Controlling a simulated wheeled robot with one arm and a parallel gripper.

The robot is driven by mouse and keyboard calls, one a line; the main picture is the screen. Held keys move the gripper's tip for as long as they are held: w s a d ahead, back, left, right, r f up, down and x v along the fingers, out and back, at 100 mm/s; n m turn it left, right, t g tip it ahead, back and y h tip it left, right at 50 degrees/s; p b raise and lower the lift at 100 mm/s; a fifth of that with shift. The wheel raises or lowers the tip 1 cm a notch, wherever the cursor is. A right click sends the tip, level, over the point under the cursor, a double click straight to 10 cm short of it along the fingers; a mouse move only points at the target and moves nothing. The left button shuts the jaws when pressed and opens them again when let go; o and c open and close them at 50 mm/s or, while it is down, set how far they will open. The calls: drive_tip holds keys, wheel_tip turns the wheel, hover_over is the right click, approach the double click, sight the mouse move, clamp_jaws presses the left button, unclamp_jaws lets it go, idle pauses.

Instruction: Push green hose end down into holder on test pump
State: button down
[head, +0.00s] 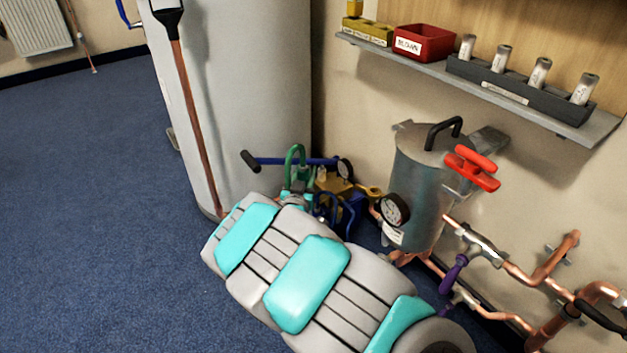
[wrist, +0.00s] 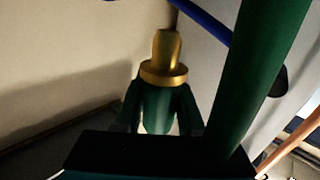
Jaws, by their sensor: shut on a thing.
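My gripper (wrist: 158,100) is shut on the green hose end (wrist: 156,118), with one dark finger on each side of it. The hose end has a brass tip (wrist: 165,62) that points away from my wrist. The green hose (wrist: 255,80) runs up the right of the wrist view, and its loop (head: 294,156) rises above my gripper (head: 297,198) in the head view. The test pump (head: 336,187), with yellow and blue parts, a gauge and a long blue handle (head: 300,161), stands just beyond my gripper. I cannot make out its holder, and my arm hides part of the pump.
A large white cylinder (head: 260,90) stands behind and left of the pump. A grey metal vessel (head: 423,185) with a gauge and red handle stands to its right, beside copper pipes (head: 520,275). A shelf (head: 480,90) juts from the wall above. Blue carpet (head: 100,220) is free at left.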

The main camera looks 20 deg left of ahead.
drive_tip(key=shift+a+n+y, duration=0.4)
drive_tip(key=shift+y, duration=0.3)
drive_tip(key=shift+s+a+r+n+y+p, duration=0.1)
drive_tip(key=shift+a+r+n+y+p, duration=0.2)
drive_tip(key=shift+y+p, duration=0.15)
wheel_tip(320, 180, down, 16)
drive_tip(key=a+n+g+y+b, duration=0.1)
drive_tip(key=a+y+b, duration=0.1)
drive_tip(key=shift+s+n+y+b, duration=0.3)
drive_tip(key=shift+n+y, duration=0.05)
drive_tip(key=shift+n, duration=0.05)
drive_tip(key=shift+a+f, duration=0.1)
drive_tip(key=shift+f, duration=0.2)
idle(0.3)
drive_tip(key=shift+f+b, duration=0.35)
drive_tip(key=shift+f, duration=0.85)
drive_tip(key=shift+f, duration=0.7)
idle(0.7)
